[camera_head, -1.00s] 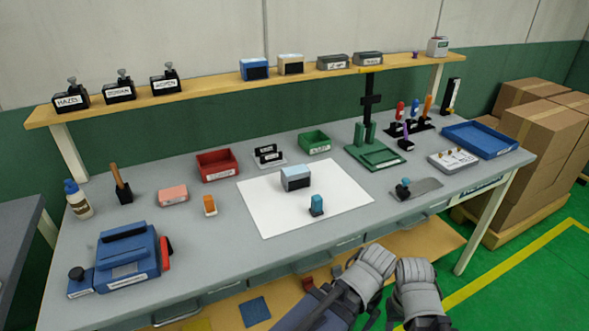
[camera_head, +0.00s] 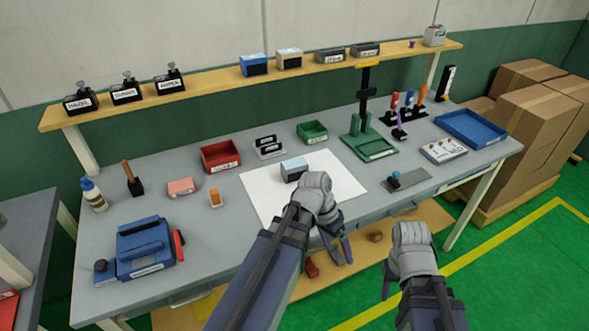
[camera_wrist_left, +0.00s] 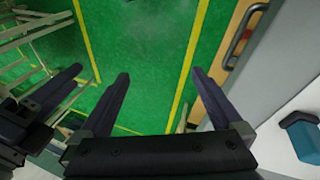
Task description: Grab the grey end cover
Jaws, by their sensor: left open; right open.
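No part is clearly identifiable as the grey end cover. My left gripper (camera_head: 337,250) is open and empty, pointing down past the table's front edge. Its two fingers (camera_wrist_left: 160,76) show apart above the green floor. My right gripper (camera_head: 388,281) is open over the floor, right of the left one.
A red bin (camera_head: 221,157), a green bin (camera_head: 312,132) and a green press stand (camera_head: 370,146) line the back. A blue fixture (camera_head: 143,250) is at left, a blue tray (camera_head: 478,129) at right. Below the tabletop is a wooden shelf (camera_head: 440,217).

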